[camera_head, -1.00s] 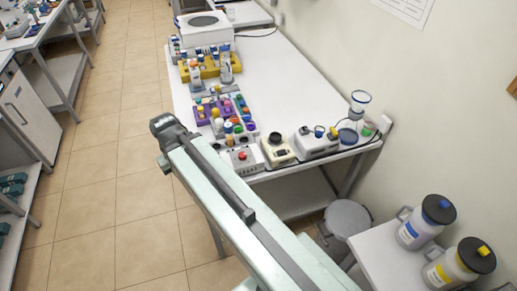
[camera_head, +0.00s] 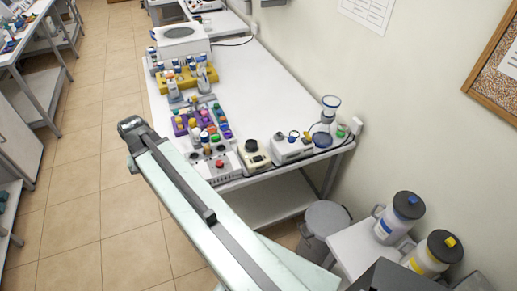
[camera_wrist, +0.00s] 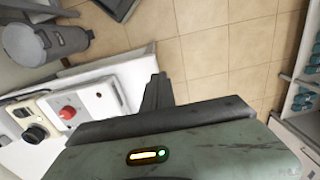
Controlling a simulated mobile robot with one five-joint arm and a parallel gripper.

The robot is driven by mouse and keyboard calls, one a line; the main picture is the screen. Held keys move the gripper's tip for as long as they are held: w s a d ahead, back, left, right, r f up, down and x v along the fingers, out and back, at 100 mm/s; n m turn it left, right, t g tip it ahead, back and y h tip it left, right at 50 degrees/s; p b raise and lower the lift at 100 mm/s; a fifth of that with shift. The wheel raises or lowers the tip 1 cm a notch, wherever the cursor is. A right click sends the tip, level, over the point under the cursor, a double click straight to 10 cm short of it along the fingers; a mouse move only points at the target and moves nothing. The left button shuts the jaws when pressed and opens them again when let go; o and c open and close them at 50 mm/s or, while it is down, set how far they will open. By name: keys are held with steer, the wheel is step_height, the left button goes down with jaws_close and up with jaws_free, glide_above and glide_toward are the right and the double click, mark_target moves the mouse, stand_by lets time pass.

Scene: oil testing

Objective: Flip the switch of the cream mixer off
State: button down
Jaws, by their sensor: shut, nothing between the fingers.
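The cream mixer (camera_head: 253,155), a small cream box with a black round top, stands near the front edge of the white bench, between a white device with a red knob and a white device with a cup. In the wrist view the cream mixer (camera_wrist: 18,107) is at the left edge, partly cut off. I cannot make out its switch position. My gripper (camera_wrist: 158,90) shows in the wrist view as dark, closed fingers over the floor beside the bench, empty and apart from the mixer. In the head view the gripper cannot be made out.
The red-knob device (camera_wrist: 72,115) lies between my gripper and the mixer in the wrist view. A grey bin (camera_head: 325,222) stands below the bench's right end. Two jugs stand on a side table (camera_head: 352,238). The tiled floor (camera_head: 90,205) at left is clear.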

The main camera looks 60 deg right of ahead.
steer(key=s+d+r+m+p, duration=0.1)
steer(key=s+d+r+m, duration=0.2)
steer(key=d, duration=0.6)
steer(key=s+d+r+m+p, duration=0.1)
steer(key=s+d+m+p, duration=0.15)
steer(key=d+m, duration=0.4)
step_height(320, 180, up, 4)
steer(key=m+p, duration=0.3)
steer(key=m, duration=0.6)
glide_above(256, 159)
steer(key=s+d, duration=0.1)
steer(key=d, duration=0.1)
steer(key=shift+s+f+n+t+y, duration=0.15)
steer(key=shift+n+t+y, duration=0.1)
steer(key=shift+t+y, duration=0.15)
steer(key=f+b, duration=0.4)
steer(key=b, duration=0.1)
steer(key=a+f+b, duration=0.1)
steer(key=f+b, duration=0.3)
steer(key=f, duration=0.1)
steer(key=w+f+b, duration=0.1)
steer(key=f+b, duration=0.4)
steer(key=shift+a+b, duration=0.2)
steer(key=shift+b, duration=0.1)
